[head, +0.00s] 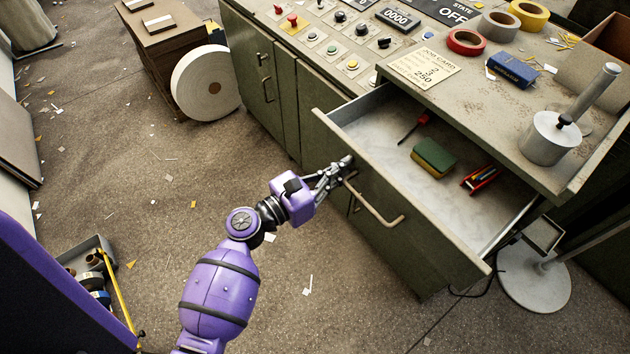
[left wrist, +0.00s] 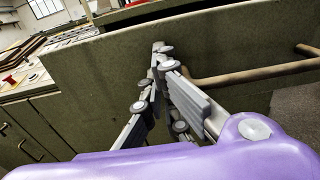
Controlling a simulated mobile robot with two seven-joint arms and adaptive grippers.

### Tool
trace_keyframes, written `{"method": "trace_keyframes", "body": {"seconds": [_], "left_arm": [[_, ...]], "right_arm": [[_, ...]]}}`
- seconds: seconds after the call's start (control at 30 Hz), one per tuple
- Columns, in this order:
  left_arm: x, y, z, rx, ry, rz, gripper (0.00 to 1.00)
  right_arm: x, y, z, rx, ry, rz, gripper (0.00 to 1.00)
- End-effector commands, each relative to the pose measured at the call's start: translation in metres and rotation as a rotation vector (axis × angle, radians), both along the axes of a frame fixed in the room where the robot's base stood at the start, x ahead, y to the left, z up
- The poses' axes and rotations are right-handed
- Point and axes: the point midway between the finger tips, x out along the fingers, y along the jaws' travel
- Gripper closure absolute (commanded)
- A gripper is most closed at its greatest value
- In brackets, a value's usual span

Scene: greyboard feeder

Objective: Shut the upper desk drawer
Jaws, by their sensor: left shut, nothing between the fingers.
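The upper desk drawer (head: 395,205) is pulled well out of the green desk, its inside in plain view in the head view. A bar handle (head: 373,205) runs across its front, and this handle also shows in the left wrist view (left wrist: 255,73). My left gripper (head: 347,161) is shut and empty, at the drawer front beside the left end of the handle. In the left wrist view, my left gripper (left wrist: 162,52) has its fingertips close against the drawer's front panel (left wrist: 95,75); I cannot tell whether they touch it. My right gripper is not in view.
The desktop holds tape rolls (head: 466,42), a blue box (head: 513,70) and a metal weight (head: 552,138). A round stand base (head: 535,279) is right of the drawer. The floor at left is mostly open.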

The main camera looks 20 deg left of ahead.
Motion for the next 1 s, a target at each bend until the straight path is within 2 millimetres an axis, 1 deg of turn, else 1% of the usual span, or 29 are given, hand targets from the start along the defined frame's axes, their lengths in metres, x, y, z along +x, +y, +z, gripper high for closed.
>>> {"method": "trace_keyframes", "body": {"seconds": [0.03,0.3,0.5,0.6,0.8,1.0], "left_arm": [[0.014,-0.010,0.003,-0.002,-0.004,-0.003,1.00],[0.074,-0.055,0.000,-0.002,-0.001,-0.003,1.00],[0.115,-0.084,-0.002,-0.002,0.001,-0.002,1.00],[0.132,-0.097,-0.002,-0.001,0.001,-0.001,1.00],[0.157,-0.115,-0.002,-0.001,0.002,-0.001,1.00],[0.169,-0.123,-0.001,0.000,0.001,0.001,1.00]], "right_arm": [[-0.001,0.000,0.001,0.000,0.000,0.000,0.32],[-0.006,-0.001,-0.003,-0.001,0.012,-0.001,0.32],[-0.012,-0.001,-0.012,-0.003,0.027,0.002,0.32],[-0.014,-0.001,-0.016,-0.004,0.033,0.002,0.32],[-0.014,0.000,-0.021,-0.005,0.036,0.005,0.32],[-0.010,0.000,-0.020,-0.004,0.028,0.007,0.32]]}}
